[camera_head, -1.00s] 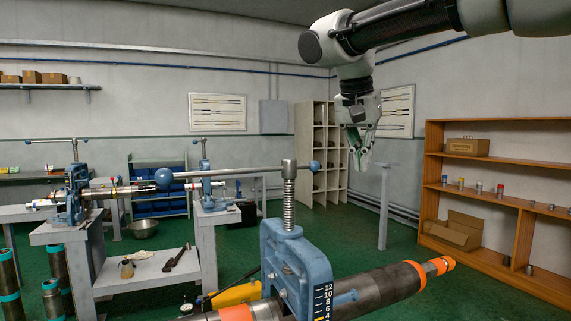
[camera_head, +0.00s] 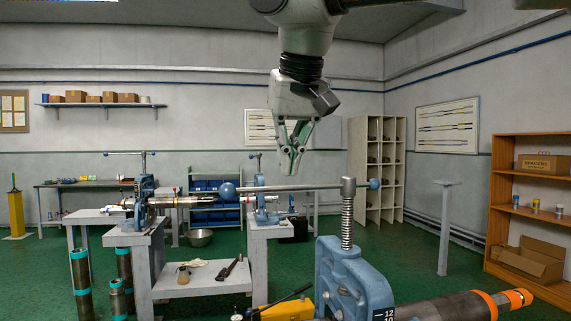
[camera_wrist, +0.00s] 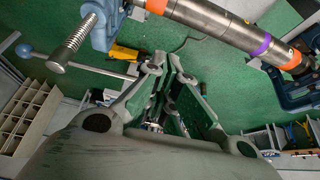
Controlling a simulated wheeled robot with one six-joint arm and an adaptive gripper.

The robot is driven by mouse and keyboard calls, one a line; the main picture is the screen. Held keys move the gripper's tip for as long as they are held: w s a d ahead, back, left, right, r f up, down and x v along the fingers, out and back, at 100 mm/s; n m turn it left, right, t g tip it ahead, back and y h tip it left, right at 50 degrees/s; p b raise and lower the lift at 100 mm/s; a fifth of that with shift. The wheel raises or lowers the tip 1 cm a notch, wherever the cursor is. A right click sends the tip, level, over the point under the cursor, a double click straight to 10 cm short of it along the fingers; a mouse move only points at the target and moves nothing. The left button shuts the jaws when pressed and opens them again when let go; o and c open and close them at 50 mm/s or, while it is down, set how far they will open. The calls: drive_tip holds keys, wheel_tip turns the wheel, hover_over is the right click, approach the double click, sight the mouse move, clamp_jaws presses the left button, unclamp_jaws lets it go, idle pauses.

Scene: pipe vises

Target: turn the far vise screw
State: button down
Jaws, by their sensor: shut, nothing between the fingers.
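A blue pipe vise (camera_head: 350,280) stands at the lower right of the head view, with an upright threaded screw (camera_head: 347,228). A long grey handle bar (camera_head: 290,188) with blue ball ends crosses the screw's top. The wrist view shows the screw (camera_wrist: 72,42) and bar (camera_wrist: 90,68) at left. A second blue vise (camera_wrist: 294,90) is at the right there, on the same pipe (camera_wrist: 210,22). My gripper (camera_head: 291,172) is shut and empty, pointing down just above the bar in the picture; the depth gap is unclear. Its fingers (camera_wrist: 168,62) also show in the wrist view.
Grey benches (camera_head: 190,275) with smaller vises stand at left. A yellow tool (camera_head: 285,312) lies low behind the near vise. A wooden shelf (camera_head: 530,200) is at right, a grey post (camera_head: 446,230) before it. Green floor is free between.

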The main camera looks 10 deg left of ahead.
sight(279, 187)
drive_tip(key=w+f, duration=0.2)
drive_tip(key=w+a+f, duration=0.1)
drive_tip(key=w+f, duration=0.1)
drive_tip(key=w+a+f, duration=0.1)
drive_tip(key=w+f, duration=0.1)
drive_tip(key=shift+w+a+f, duration=0.1)
drive_tip(key=shift+a+f, duration=0.05)
drive_tip(key=shift+f, duration=0.25)
drive_tip(key=shift+w+a+r, duration=0.1)
drive_tip(key=shift+w+a, duration=0.05)
drive_tip(key=shift+w, duration=0.3)
drive_tip(key=shift+w+a+r+m, duration=0.1)
drive_tip(key=shift+w+a+m, duration=0.25)
drive_tip(key=shift+w, duration=0.5)
drive_tip(key=shift+s, duration=0.1)
